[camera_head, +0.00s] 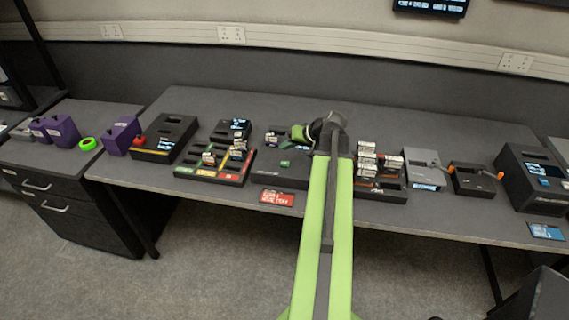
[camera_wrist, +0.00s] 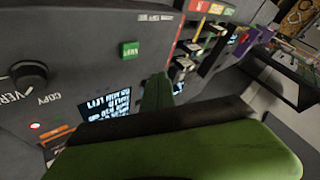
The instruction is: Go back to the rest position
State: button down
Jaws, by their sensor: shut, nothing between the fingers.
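My gripper (camera_head: 298,132) is over the dark device in the middle of the desk, at the end of my green arm, which reaches in from the front. In the wrist view its green fingers (camera_wrist: 158,92) are shut and empty. They are close to the panel of the dark device (camera_head: 280,177). That panel shows a green button (camera_wrist: 130,49), a black knob (camera_wrist: 29,76) and a lit text screen (camera_wrist: 107,103). I cannot tell whether the fingers touch the panel. My arm hides part of the desk behind it.
On the desk (camera_head: 400,120), a slotted tray (camera_head: 213,168) with small modules stands to the left. A rack of white-labelled modules (camera_head: 367,160), a grey box (camera_head: 424,169) and dark boxes stand to the right. Purple blocks (camera_head: 121,135) and a green ring (camera_head: 87,144) are at far left. The desk's back strip is clear.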

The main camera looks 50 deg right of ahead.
jog(key=w+a+n+g+y, duration=0.1)
jog(key=w+a+n, duration=0.1)
jog(key=w+a, duration=0.5)
jog(key=w+a+f+n+g+y, duration=0.1)
jog(key=w+a+n, duration=0.1)
jog(key=a, duration=1)
jog(key=w+a+n+y, duration=0.2)
jog(key=w+a, duration=0.3)
jog(key=a, duration=0.4)
jog(key=s+a+f+n+g+h, duration=0.1)
jog(key=s+a+f+g, duration=0.1)
jog(key=a, duration=0.6)
jog(key=s+a+f+n+g+h, duration=0.1)
jog(key=s+a+f+n+g, duration=0.15)
jog(key=a, duration=0.55)
jog(key=s+a+f+g+h, duration=0.1)
jog(key=s+a, duration=0.2)
jog(key=a, duration=0.5)
jog(key=s+d, duration=0.1)
jog(key=s+d+m+g+h, duration=0.1)
jog(key=d, duration=0.1)
jog(key=s+d+m+h, duration=0.1)
jog(key=d, duration=0.1)
jog(key=shift+s+f+g, duration=0.1)
jog(key=shift+f+g, duration=0.25)
